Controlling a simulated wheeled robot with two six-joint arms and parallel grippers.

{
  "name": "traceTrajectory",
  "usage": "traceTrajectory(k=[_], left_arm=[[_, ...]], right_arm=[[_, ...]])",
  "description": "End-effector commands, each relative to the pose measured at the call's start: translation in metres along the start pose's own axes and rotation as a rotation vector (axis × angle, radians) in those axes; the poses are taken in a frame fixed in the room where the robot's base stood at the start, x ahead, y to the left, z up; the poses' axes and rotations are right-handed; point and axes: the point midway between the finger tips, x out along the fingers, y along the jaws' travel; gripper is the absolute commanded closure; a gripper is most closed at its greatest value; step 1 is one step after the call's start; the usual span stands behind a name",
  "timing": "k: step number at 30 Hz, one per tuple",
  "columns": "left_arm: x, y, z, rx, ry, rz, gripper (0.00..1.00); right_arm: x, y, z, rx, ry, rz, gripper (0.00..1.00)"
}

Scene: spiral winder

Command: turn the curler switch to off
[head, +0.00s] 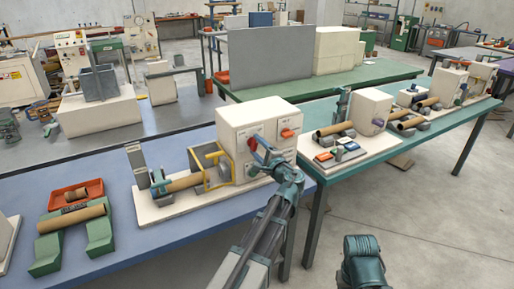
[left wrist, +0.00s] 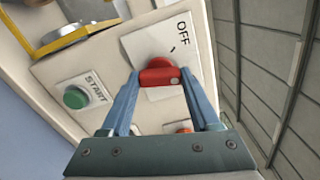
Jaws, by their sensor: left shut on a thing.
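The curler is a cream box (head: 235,125) on a cream base on the blue table. Its red switch knob (left wrist: 160,74) sits on a white plate with an OFF label (left wrist: 184,33) at the upper right of the knob. In the head view the red knob (head: 252,143) is partly hidden by my gripper. My left gripper (head: 259,145) is at the box front, and its blue fingers (left wrist: 160,84) are shut on the knob from both sides. Which mark the knob points to is hard to tell.
A green START button (left wrist: 75,97) is left of the knob. An orange control (head: 287,132) is on the same panel. A yellow guard frame (head: 212,166) and a brown tube (head: 184,183) lie left of the box. A second machine (head: 371,108) stands on the table to the right.

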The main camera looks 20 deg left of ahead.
Motion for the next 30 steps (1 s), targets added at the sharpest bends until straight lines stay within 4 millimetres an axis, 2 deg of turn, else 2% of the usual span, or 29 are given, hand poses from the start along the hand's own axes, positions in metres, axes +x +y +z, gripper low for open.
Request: traceTrajectory(k=[18, 30], left_arm=[[-0.0008, 0.0005, 0.0005, -0.58, 0.0, 0.002, 0.93], [-0.0009, 0.0005, 0.0007, -0.85, -0.001, 0.003, 0.93]], right_arm=[[-0.0002, 0.0, 0.0, 0.0, 0.0, 0.0, 1.0], [-0.0003, 0.0, 0.0, 0.0, 0.0, 0.0, 1.0]])
